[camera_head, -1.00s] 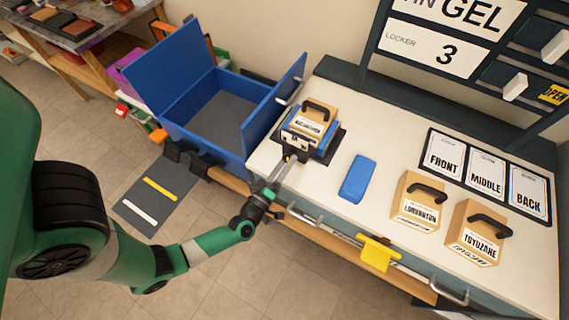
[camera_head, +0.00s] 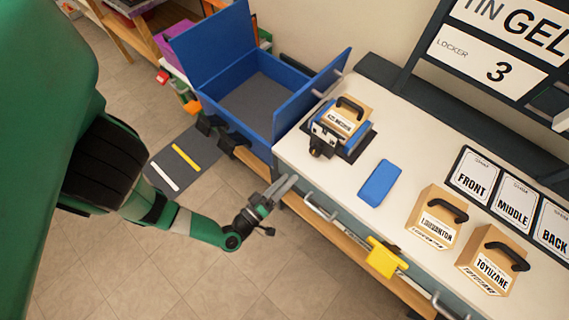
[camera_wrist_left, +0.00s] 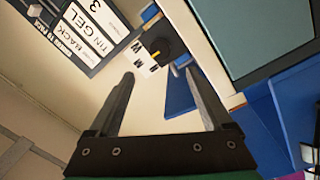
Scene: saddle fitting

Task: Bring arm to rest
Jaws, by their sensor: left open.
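My left gripper (camera_head: 284,187) is open and empty. In the head view it hangs in front of the bench's front edge, below the blue box and clear of the saddle fixture. Its two fingers (camera_wrist_left: 162,95) stand apart in the left wrist view with nothing between them. A wooden block with a black handle (camera_head: 345,114) sits in the blue saddle fixture (camera_head: 327,138) on a dark base plate. My right gripper is in neither view.
An open blue box (camera_head: 240,115) stands left of the fixture. A blue block (camera_head: 380,183) and two handled wooden blocks, LORDANTON (camera_head: 433,220) and TOYUZANE (camera_head: 488,265), stand on the white bench. FRONT, MIDDLE and BACK cards lie behind. A yellow piece (camera_head: 384,258) hangs on the front edge.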

